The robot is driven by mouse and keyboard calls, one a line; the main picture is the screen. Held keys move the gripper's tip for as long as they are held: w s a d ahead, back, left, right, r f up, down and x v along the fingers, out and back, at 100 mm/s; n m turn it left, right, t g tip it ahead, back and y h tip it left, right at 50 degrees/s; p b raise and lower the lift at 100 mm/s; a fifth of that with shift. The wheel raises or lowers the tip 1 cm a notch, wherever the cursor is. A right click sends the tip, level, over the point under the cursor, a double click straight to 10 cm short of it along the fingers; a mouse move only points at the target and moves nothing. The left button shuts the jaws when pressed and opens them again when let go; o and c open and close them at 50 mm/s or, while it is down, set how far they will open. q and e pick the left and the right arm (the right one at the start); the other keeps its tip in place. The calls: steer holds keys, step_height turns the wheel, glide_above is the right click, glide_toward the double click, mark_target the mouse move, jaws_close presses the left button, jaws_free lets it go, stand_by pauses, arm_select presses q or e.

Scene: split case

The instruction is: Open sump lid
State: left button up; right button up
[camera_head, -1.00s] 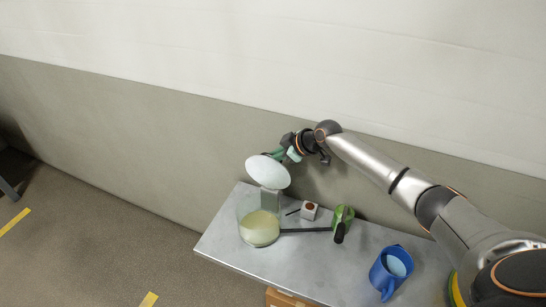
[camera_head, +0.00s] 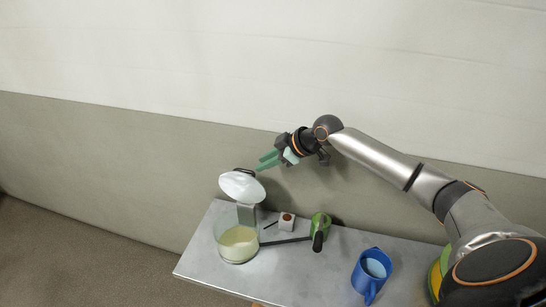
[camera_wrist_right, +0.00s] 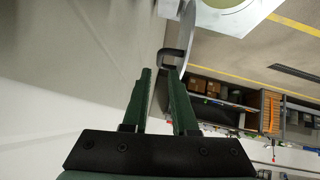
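The sump is a clear round container (camera_head: 238,243) with pale yellow liquid, on the left of the metal table. Its white disc lid (camera_head: 240,187) stands raised and tilted above it, on a grey upright bracket (camera_head: 246,214). In the right wrist view the lid (camera_wrist_right: 187,35) shows nearly edge-on with a dark handle (camera_wrist_right: 172,58). My right gripper (camera_head: 267,160) has green fingers and hangs just above and right of the lid, apparently apart from it. In the right wrist view my right gripper (camera_wrist_right: 158,75) is open and empty, with the handle beyond its fingertips. My left gripper is not in view.
The wall (camera_head: 150,150) is close behind. Shelves (camera_wrist_right: 215,100) show in the right wrist view.

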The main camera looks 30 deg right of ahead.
steer(key=v, duration=0.3)
steer(key=shift+s+r, duration=0.15)
stand_by(0.4)
steer(key=s+a+f+g, duration=0.3)
steer(key=s+a+f, duration=1)
steer(key=a, duration=0.1)
steer(key=s+m+g+h, duration=0.1)
steer(key=s+m+h, duration=0.45)
steer(key=s, duration=1.15)
steer(key=w+a+f+m+t+y+p, duration=0.1)
steer(key=w+a+f+t+y+p, duration=0.2)
steer(key=f, duration=0.4)
steer(key=shift+w+f+t+p, duration=0.3)
steer(key=shift+w+t+p, duration=0.35)
steer(key=shift+t, duration=0.55)
